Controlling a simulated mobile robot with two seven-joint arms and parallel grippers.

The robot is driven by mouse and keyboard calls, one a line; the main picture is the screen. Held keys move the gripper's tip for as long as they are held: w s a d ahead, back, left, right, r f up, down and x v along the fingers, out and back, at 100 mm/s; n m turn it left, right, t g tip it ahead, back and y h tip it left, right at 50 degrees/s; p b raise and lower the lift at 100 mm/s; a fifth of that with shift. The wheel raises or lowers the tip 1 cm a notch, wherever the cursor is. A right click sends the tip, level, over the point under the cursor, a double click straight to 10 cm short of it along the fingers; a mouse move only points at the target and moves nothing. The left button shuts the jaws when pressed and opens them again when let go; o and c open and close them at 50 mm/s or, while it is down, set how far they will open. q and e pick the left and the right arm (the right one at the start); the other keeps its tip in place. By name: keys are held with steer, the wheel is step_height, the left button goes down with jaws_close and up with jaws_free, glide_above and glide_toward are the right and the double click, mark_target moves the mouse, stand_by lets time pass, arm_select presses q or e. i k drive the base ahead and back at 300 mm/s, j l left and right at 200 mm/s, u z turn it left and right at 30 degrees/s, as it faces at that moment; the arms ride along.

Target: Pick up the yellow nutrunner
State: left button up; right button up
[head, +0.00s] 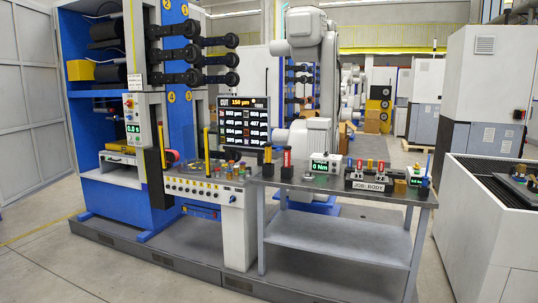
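A tool rack with a "JOB: BODY" label (369,186) stands on the right half of a grey workbench (330,193). Several small upright tools with red, yellow and dark parts stand in it. They are too small to tell for certain which one is the yellow nutrunner. A red and white upright tool (287,158) and a yellowish upright one (268,155) stand near the bench's left end. Neither of my grippers is in view.
A display reading "0 Nm" (320,166) stands mid-bench. A blue-framed machine (175,110) with a control console (208,189) adjoins the bench on the left. A white robot arm (306,50) stands behind. A white-sided bin (470,225) is at right. Floor shows in front.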

mark_target(268, 145)
steer(key=i+l, duration=0.1)
steer(key=i, duration=0.65)
steer(key=i+l, duration=0.1)
steer(key=i, duration=0.65)
